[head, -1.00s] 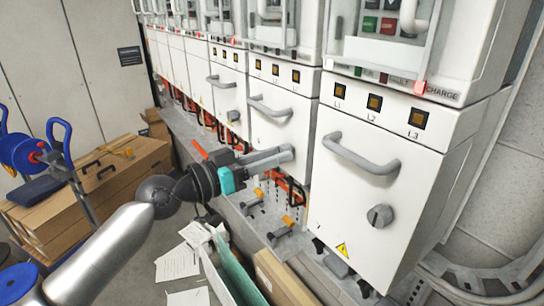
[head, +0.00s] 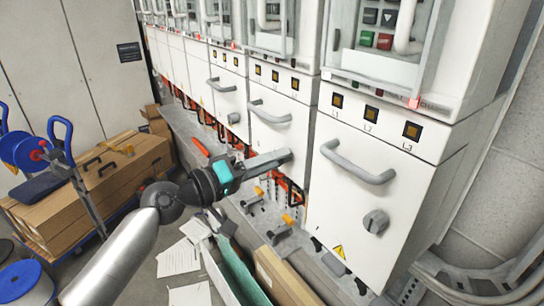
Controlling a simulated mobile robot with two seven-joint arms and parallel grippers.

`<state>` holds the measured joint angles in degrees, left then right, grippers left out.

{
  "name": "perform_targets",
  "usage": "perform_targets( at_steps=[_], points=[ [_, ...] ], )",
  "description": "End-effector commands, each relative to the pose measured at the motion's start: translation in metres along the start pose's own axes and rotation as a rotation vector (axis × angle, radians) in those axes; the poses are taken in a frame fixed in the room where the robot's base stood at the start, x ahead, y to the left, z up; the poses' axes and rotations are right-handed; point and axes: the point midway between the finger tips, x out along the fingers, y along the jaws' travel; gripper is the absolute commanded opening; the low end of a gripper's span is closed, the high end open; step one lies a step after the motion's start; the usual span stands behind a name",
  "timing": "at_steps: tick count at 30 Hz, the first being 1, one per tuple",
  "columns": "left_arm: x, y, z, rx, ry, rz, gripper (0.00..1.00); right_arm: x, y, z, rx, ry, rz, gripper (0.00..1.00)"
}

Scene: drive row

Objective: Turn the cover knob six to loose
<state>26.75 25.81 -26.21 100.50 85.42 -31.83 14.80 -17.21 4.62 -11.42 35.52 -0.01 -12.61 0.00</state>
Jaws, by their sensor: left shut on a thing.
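A row of white cabinets has covers with a grey bar handle and a grey knob each. My left gripper (head: 284,157) reaches in from the left to the lower right part of the second-nearest cover (head: 272,136). It is shut, with its fingertips at the cover face where that cover's knob sits. The fingers hide this knob, so its angle cannot be read. The nearest cover (head: 350,205) has its knob (head: 376,221) in plain sight, untouched. A further cover shows its small knob (head: 234,118). My right gripper is out of view.
Orange hooked parts and clamps (head: 288,219) sit below the covers. Papers (head: 180,258) and long open boxes (head: 238,268) lie on the floor below my arm. A blue trolley with cardboard boxes (head: 95,195) stands at left.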

Motion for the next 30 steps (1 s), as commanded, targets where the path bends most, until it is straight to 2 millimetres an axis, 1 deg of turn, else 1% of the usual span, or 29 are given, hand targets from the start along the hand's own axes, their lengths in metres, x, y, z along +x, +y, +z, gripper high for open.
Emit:
perform_targets(
  at_steps=[1,9,23,24,30],
  points=[
    [0.0001,0.0025,-0.0023,-0.021,0.006,0.004,0.00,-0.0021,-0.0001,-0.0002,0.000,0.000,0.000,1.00],
    [0.0000,0.0021,-0.0024,-0.089,0.006,0.004,0.00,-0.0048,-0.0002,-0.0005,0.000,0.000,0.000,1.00],
    [0.0000,0.0018,-0.0024,-0.098,0.006,0.004,0.00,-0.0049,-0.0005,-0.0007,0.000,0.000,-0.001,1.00],
    [0.0000,0.0018,-0.0024,-0.098,0.006,0.004,0.39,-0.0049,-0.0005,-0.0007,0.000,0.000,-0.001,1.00],
    [0.0000,0.0011,-0.0013,-0.098,0.004,0.003,0.62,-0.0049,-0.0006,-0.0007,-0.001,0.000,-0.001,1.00]
  ],
)
